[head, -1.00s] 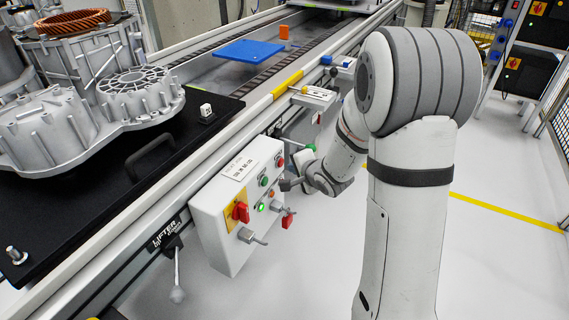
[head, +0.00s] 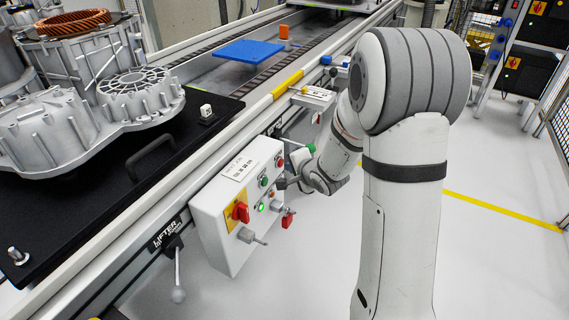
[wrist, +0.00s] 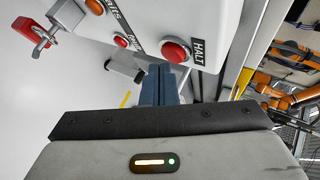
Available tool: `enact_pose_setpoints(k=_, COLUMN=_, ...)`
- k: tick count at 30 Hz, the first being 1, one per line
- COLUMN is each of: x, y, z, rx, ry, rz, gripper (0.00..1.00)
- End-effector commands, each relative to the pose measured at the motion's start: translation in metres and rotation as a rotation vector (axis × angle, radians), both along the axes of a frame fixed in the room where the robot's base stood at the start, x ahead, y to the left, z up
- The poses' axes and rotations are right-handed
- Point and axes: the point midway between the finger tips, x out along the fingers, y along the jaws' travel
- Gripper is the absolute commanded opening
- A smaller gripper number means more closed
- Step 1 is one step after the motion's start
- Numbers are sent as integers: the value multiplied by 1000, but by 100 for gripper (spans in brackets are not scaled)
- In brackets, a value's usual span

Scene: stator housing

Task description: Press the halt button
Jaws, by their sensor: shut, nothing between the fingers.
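The halt button is a round red button (wrist: 175,51) in the wrist view, beside a black label (wrist: 198,55) reading HALT. It sits on the white control box (wrist: 205,15). In the head view a red button (head: 280,162), likely the same one, is near the box's upper right. My gripper (wrist: 158,72) is shut and empty, its dark fingertips just below the button in the wrist view. Whether they touch it cannot be told. In the head view my gripper (head: 279,184) is at the box's right side, partly hidden by my arm.
The box also carries a red rotary switch (head: 241,212), a lit green button (head: 261,207), an orange button (wrist: 95,6) and a red padlock (wrist: 30,30). A smaller red button (wrist: 121,41) is left of HALT. The conveyor rail (head: 235,125) runs behind; the floor to the right is clear.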

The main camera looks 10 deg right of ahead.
Motion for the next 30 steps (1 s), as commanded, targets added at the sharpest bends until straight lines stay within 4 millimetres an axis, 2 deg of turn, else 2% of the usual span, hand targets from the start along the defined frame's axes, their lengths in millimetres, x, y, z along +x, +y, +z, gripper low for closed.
enact_pose_setpoints(k=30, x=5, y=7, z=0, rx=0, ry=0, rz=0, gripper=0)
